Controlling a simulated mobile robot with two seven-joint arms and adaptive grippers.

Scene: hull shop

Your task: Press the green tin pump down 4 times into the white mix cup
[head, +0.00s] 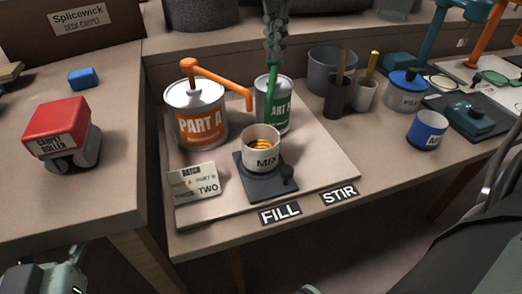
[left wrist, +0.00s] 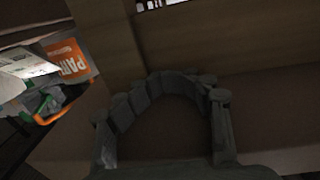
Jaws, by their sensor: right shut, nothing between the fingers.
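The green tin (head: 271,110), partly lettered "PART", stands at the back of the board. Its green pump spout (head: 272,82) rises just below my right gripper (head: 276,58). My right gripper is shut and empty, pointing down over the pump; it hides the pump's top, so I cannot tell whether they touch.
An orange-labelled PART A tin (head: 201,128) with an orange pump stands left of the green tin. The cup is on a dark scale-like base (head: 268,186). A batch card (head: 195,183) stands at front left. Dark and grey tool cups (head: 338,98) stand to the right.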

